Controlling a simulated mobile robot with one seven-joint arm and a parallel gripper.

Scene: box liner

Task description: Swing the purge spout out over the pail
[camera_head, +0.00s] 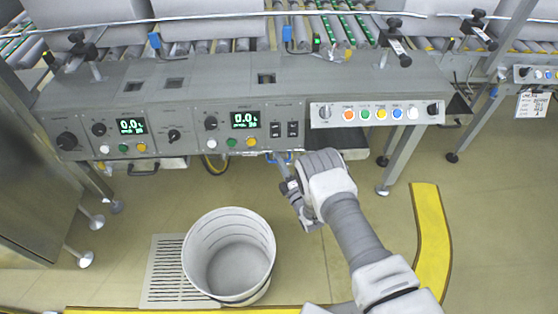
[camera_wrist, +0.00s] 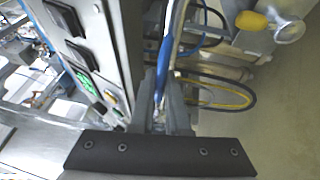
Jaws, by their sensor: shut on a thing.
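The purge spout shows as a thin grey and blue piece (camera_head: 271,158) under the front edge of the control panel; most of it is hidden by the panel and my gripper. My gripper (camera_head: 284,182) reaches up to it from below and is shut on it. In the wrist view, my gripper's dark fingers (camera_wrist: 164,115) close around the near end of the spout, whose blue part (camera_wrist: 163,62) runs away between them. The white pail (camera_head: 231,285) stands open on the floor, left of and nearer than my gripper. Its visible inside looks empty.
The grey control panel (camera_head: 190,98) overhangs just above my gripper. A slotted floor grate (camera_head: 165,270) lies beside and partly under the pail. Blue and yellow hoses (camera_wrist: 235,92) hang close by in the wrist view. Floor between gripper and pail is clear. A metal cabinet (camera_head: 35,190) stands left.

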